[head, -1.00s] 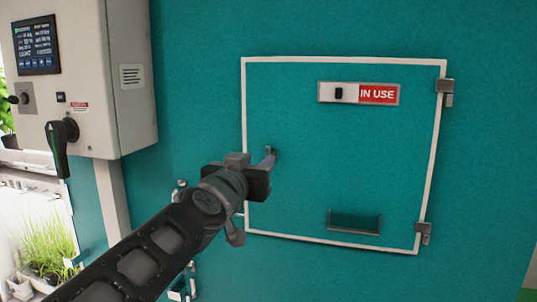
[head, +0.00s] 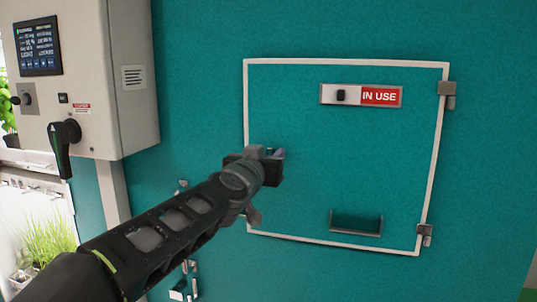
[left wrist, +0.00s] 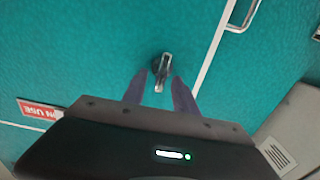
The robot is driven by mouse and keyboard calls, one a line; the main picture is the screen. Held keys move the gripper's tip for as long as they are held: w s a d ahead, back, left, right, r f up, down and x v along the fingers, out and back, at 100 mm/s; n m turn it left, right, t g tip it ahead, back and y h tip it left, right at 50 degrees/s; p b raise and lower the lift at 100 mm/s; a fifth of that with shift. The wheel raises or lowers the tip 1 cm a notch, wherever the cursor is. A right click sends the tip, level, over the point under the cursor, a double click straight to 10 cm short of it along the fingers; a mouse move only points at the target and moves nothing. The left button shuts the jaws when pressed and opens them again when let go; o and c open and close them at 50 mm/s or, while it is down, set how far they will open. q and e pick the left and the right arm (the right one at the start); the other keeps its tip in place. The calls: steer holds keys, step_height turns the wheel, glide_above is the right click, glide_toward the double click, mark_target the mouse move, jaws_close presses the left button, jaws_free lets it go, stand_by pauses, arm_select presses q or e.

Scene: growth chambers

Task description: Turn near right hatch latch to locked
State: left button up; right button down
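The teal hatch (head: 345,150) with a white border is closed flush in the wall. Its latch (left wrist: 163,72) is a small metal handle near the hatch edge, seen in the left wrist view. My left gripper (left wrist: 160,88) is open, with one dark finger on each side of the latch handle; I cannot tell whether they touch it. In the head view my left gripper (head: 272,163) is at the hatch's left edge and hides the latch. My right gripper is not in view.
A red and white "IN USE" slider sign (head: 361,95) is at the top of the hatch, and a recessed pull (head: 356,222) is near the bottom. Hinges (head: 446,95) line the right edge. A control box (head: 85,75) with a black rotary handle (head: 64,145) protrudes at the left.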

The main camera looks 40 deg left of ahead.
arm_select(q)
steer(key=shift+c, duration=0.5)
jaws_close()
